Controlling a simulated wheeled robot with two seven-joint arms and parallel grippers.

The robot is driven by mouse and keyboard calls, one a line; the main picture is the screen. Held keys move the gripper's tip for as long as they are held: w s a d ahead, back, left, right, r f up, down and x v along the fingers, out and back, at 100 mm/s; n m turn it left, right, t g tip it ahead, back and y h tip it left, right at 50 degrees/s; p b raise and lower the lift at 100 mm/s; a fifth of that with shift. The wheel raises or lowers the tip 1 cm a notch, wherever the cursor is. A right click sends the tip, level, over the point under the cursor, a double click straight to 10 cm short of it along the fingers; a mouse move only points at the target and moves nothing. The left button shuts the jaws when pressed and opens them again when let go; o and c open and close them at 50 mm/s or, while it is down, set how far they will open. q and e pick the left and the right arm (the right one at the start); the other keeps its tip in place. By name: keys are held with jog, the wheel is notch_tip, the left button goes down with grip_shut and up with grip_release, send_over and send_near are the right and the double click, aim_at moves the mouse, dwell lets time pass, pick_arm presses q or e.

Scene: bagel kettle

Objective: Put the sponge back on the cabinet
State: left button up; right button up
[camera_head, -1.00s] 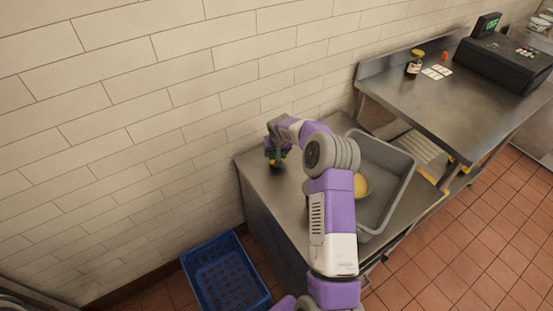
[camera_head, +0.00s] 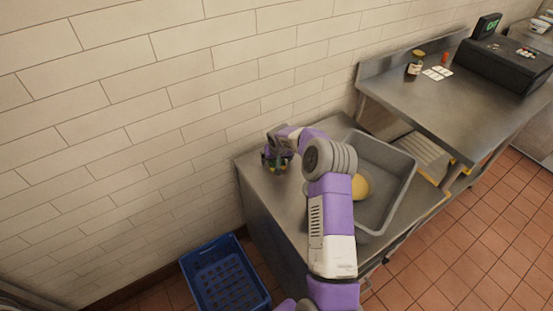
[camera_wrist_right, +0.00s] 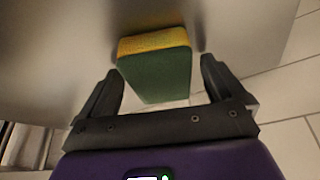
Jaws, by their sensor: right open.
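The sponge (camera_wrist_right: 157,72), green with a yellow layer, stands on the metal top of the cabinet (camera_head: 262,190). My right gripper (camera_head: 276,163) is low over the cabinet's back left corner, near the tiled wall. In the right wrist view its two dark fingers are spread on either side of the sponge, with a visible gap on each side. In the head view the gripper mostly hides the sponge. My left gripper is not in view.
A grey tub (camera_head: 398,190) with a round yellowish item (camera_head: 361,187) sits on the cabinet's right part, partly behind my right arm. A blue crate (camera_head: 228,270) stands on the floor at left. A steel table (camera_head: 440,105) with a black register is at right.

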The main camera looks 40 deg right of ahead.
jog(key=shift+r, duration=0.3)
jog(key=p+v, duration=0.2)
jog(key=v, duration=0.9)
jog(key=shift+s+a+r+p, duration=0.15)
jog(key=shift+s+r+p, duration=0.05)
jog(key=shift+r+p, duration=0.15)
